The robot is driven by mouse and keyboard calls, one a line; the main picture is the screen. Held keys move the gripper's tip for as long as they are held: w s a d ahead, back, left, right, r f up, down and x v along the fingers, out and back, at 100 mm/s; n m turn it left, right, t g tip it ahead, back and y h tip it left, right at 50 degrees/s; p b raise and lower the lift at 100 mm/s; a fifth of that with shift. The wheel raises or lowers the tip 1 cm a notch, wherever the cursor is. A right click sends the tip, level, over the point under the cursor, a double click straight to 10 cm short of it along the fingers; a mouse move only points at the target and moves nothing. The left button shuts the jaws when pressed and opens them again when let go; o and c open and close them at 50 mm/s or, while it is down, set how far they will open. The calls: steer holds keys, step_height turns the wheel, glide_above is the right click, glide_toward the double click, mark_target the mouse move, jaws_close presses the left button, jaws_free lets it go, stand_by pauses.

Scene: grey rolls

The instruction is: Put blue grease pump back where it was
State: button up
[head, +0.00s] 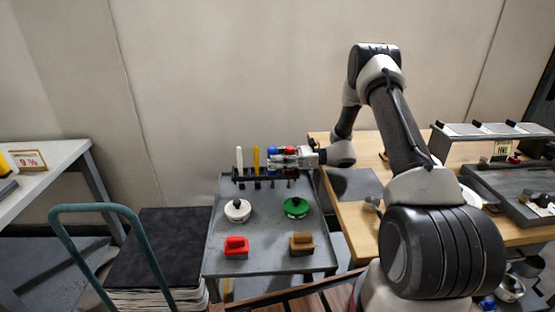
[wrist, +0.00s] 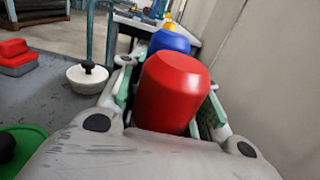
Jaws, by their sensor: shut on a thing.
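The blue grease pump (head: 272,151) stands upright in the black rack (head: 240,175) at the back of the grey cart. My gripper (head: 284,159) reaches in from the right, level, and is shut with its fingertips at the blue pump. A red pump (head: 287,149) stands just right of the blue one, closer to my palm. In the wrist view the red pump (wrist: 172,92) sits large between the fingers and partly hides the blue pump (wrist: 168,41) behind it. The contact at the fingertips is hidden.
White (head: 239,157) and yellow (head: 256,160) pumps stand left in the rack. The grey cart (head: 265,222) also carries a white lidded pot (head: 237,210), a green one (head: 297,207), a red block (head: 236,247) and a brown block (head: 301,243). A wooden table (head: 350,210) stands right.

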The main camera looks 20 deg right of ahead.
steer(key=shift+f, duration=0.15)
steer(key=o, duration=1)
